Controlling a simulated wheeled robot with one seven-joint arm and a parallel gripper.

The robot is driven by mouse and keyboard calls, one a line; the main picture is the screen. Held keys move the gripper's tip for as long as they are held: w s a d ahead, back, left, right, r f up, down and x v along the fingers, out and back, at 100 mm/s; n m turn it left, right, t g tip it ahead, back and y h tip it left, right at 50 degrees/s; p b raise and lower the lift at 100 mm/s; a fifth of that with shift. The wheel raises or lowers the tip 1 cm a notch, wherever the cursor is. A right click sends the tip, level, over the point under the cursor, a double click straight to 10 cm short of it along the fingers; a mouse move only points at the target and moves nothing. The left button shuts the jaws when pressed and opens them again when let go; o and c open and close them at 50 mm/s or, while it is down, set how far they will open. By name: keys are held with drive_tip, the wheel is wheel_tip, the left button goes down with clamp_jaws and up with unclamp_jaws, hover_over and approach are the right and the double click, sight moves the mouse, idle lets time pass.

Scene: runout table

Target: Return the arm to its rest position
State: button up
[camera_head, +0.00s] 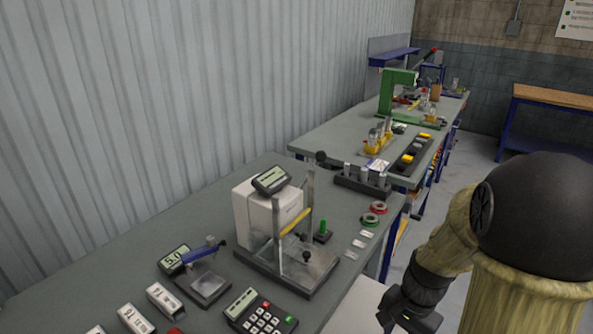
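My arm (449,246) is at the right of the view, with a large black round joint and yellowish links. It is folded downward. My gripper (408,312), black, is at its lower end near the bottom edge of the picture, to the right of the near table (232,200). Its fingertips are not clearly visible, so I cannot tell whether it is open or shut. I see nothing held in it.
The near table holds a white device on a dark stand (262,222), a small scale (205,284), a keypad (262,312) and red and green rings (374,208). A second table with a green press (396,92) stands behind. A wooden-topped bench (548,97) is at the back right.

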drive_tip(key=s+a+r+n+t+h+p, duration=0.1)
drive_tip(key=a+r+n+t, duration=0.2)
drive_tip(key=n, duration=0.6)
drive_tip(key=a+r, duration=0.2)
drive_tip(key=a, duration=0.1)
drive_tip(key=shift+r+n+h, duration=0.15)
drive_tip(key=shift+n+h, duration=0.15)
drive_tip(key=shift+s+a, duration=0.1)
drive_tip(key=shift+a, duration=0.1)
